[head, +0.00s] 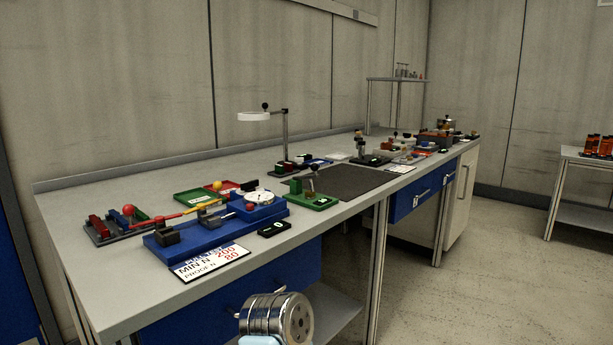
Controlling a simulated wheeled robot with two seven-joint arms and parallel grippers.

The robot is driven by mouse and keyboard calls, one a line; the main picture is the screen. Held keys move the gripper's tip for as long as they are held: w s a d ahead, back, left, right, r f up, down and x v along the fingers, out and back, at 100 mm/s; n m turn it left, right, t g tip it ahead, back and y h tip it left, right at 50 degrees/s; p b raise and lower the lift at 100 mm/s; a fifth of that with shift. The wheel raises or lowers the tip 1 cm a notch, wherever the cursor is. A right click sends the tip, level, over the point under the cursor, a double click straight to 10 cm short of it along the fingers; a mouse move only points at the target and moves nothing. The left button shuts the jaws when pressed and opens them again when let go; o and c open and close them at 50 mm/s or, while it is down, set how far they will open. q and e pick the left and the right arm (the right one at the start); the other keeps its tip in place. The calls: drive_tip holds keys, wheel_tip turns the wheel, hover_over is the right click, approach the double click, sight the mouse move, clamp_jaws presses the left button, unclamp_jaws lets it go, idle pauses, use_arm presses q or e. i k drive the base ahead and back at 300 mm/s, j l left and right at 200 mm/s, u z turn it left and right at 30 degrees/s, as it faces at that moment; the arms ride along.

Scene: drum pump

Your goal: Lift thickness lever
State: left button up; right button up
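A small gauge with a green base (322,202) and a short upright post stands near the front edge of the bench, at the middle of the head view. A small black box with a display (275,229) lies in front and to its left. To the left is a blue fixture (205,237) with a white dial (259,197), a red-and-yellow lever and ball knobs. No label shows which lever is the thickness lever, and I cannot tell it by sight. A silver, round link of my arm shows at the bottom centre. Neither gripper's fingers are in view.
The grey bench (110,290) runs along the wall. A sign (210,262) lies at its front edge. Green (195,196) and red trays, a ring lamp (254,116) and a dark mat (345,182) are on it. Open floor (480,270) lies to the right.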

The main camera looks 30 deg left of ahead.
sight(314, 167)
drive_tip(key=k+u, duration=0.1)
drive_tip(key=k, duration=0.25)
drive_tip(key=k+j+u, duration=0.1)
drive_tip(key=u, duration=0.55)
drive_tip(key=j, duration=0.5)
drive_tip(key=i+j+z, duration=0.15)
drive_tip(key=j, duration=0.35)
drive_tip(key=k+j+z, duration=0.15)
drive_tip(key=j, duration=0.2)
drive_tip(key=k+j+z, duration=0.1)
drive_tip(key=j, duration=0.3)
drive_tip(key=k+j+z, duration=0.15)
drive_tip(key=j, duration=0.15)
drive_tip(key=i+j, duration=0.1)
drive_tip(key=i, duration=0.35)
